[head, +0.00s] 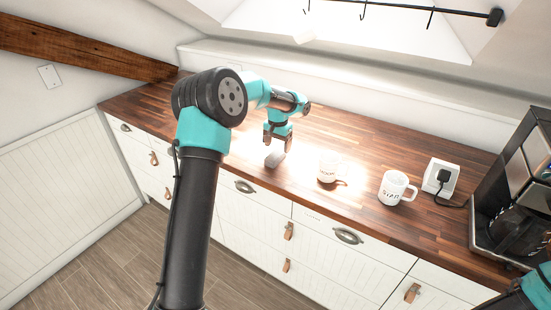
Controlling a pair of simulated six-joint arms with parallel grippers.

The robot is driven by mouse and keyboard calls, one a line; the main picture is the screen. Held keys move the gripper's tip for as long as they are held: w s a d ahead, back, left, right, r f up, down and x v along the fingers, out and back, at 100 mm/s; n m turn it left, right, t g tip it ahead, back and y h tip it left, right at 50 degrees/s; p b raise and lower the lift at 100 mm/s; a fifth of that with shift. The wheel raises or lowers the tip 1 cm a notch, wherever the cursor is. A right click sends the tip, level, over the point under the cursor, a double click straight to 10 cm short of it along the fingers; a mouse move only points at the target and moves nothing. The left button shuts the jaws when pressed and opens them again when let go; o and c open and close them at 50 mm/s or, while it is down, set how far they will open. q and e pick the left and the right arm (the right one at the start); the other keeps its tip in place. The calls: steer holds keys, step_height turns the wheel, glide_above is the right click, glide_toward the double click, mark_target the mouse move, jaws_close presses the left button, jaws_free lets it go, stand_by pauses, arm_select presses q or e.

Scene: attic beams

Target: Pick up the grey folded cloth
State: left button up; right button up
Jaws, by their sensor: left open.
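The grey folded cloth (275,159) shows as a small flat grey piece on the wooden counter (360,160), close to its front edge. My left gripper (276,147) points down right above the cloth. Its jaws are open, and its fingers partly cover the far side of the cloth. I cannot tell whether the fingers touch the cloth or stand on both sides of it. My right gripper is out of view; only a piece of my right arm shows in the bottom right corner.
Two white mugs with dark lettering stand right of the cloth, a near one (328,171) in bright glare and another (394,188) farther right. A socket box with a plug (440,176) and a coffee machine (518,180) stand at the right. A hook rail (430,13) hangs above.

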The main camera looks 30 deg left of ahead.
mark_target(277, 153)
arm_select(q)
steer(key=shift+f, duration=0.1)
steer(key=shift+a+f, duration=0.15)
steer(key=shift+f, duration=1.1)
steer(key=shift+a+f, duration=0.1)
steer(key=shift+f, duration=1.15)
steer(key=shift+c, duration=0.3)
steer(key=c, duration=0.9)
steer(key=shift+r, duration=0.1)
steer(key=shift+c, duration=0.2)
steer(key=shift+r, duration=1.3)
steer(key=s+d+r, duration=0.2)
steer(key=s+d, duration=0.6)
steer(key=s, duration=0.5)
steer(key=shift+s+d, duration=0.15)
steer(key=shift+s, duration=0.2)
